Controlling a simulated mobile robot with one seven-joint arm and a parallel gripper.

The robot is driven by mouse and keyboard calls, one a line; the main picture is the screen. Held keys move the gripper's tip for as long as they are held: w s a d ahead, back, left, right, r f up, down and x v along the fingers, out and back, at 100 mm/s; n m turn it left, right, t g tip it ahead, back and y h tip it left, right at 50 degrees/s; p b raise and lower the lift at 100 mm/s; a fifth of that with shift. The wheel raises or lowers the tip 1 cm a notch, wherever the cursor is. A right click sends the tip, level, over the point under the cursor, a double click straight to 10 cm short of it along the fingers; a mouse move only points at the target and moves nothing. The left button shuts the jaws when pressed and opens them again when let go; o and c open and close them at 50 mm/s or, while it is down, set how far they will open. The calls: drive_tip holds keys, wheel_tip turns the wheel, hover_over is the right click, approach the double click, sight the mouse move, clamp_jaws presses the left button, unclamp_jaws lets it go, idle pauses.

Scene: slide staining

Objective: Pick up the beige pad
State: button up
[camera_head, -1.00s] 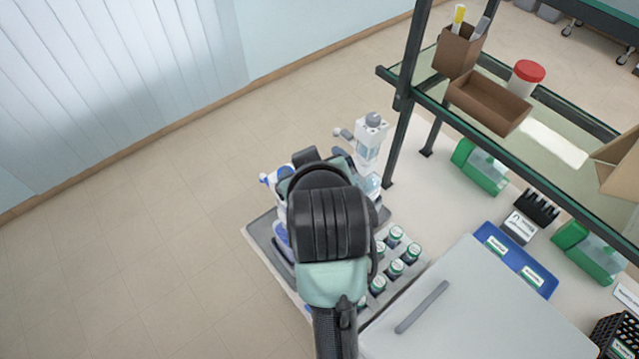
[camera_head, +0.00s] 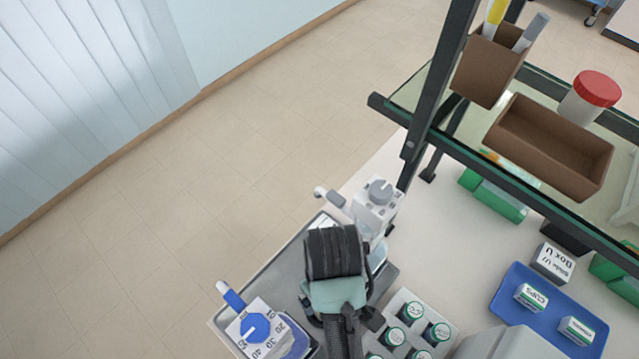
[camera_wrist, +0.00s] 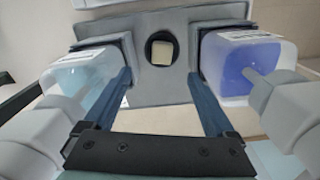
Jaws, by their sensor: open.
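The beige pad (camera_wrist: 162,51) is a small pale square in a round dark recess of a grey tray (camera_wrist: 150,88), seen in the wrist view. My gripper (camera_wrist: 160,76) is open and empty, its two blue fingers spread to either side of the pad's line. The pad lies beyond the fingertips in the picture, and I cannot tell how high above the tray they are. In the head view my arm hides the pad and the fingertips; the grey tray also shows there (camera_head: 284,268).
Dispenser bottles flank the gripper: a blue-topped one (camera_head: 255,330) and a grey-topped one (camera_head: 378,200). A rack (camera_head: 402,305) of green-labelled vials is close on the right. A dark-framed shelf (camera_head: 442,90) stands behind, with a blue tray (camera_head: 508,300) at right.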

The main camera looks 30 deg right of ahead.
wheel_tip(320, 180, down, 7)
drive_tip(key=shift+f+p, duration=0.2)
drive_tip(key=shift+p, duration=0.25)
drive_tip(key=shift+w+a+f+p, duration=0.1)
drive_tip(key=shift+w+f+p, duration=0.1)
drive_tip(key=shift+f, duration=0.7)
drive_tip(key=shift+w+a+f+p, duration=0.1)
drive_tip(key=shift+f+p, duration=0.1)
drive_tip(key=shift+f, duration=0.7)
drive_tip(key=shift+w+a+f+p, duration=0.1)
drive_tip(key=shift+f+p, duration=0.1)
drive_tip(key=shift+f, duration=0.7)
drive_tip(key=c, duration=1.4)
